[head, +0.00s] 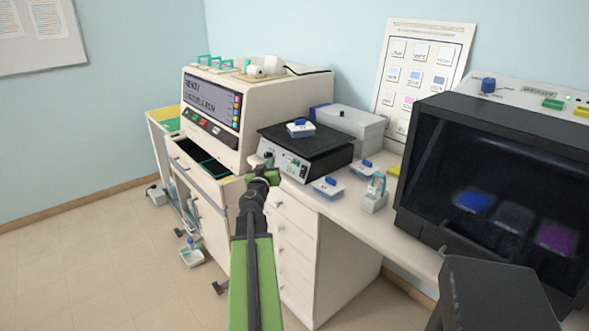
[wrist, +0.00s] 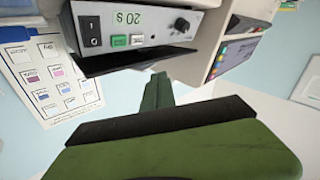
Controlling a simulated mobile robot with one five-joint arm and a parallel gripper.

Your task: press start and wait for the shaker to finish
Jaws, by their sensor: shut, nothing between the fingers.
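The shaker (head: 315,153) is a low box with a black top plate and a pale front panel, on the bench left of centre. A white dish with a blue top (head: 300,128) sits on its plate. In the wrist view, which is upside down, the shaker's panel (wrist: 150,25) shows a black rocker switch (wrist: 90,27), a green "20 S" display (wrist: 129,18), green buttons (wrist: 120,41) and a black knob (wrist: 182,25). My gripper (head: 268,163) is shut and empty, just in front of the panel in the head view. I cannot tell whether it touches a button.
A large stainer machine (head: 250,100) with a lit screen stands left of the shaker, above an open drawer (head: 200,160). Blue-topped dishes (head: 328,188) and a small bottle holder (head: 375,195) lie to the right. A dark cabinet (head: 500,190) fills the right side.

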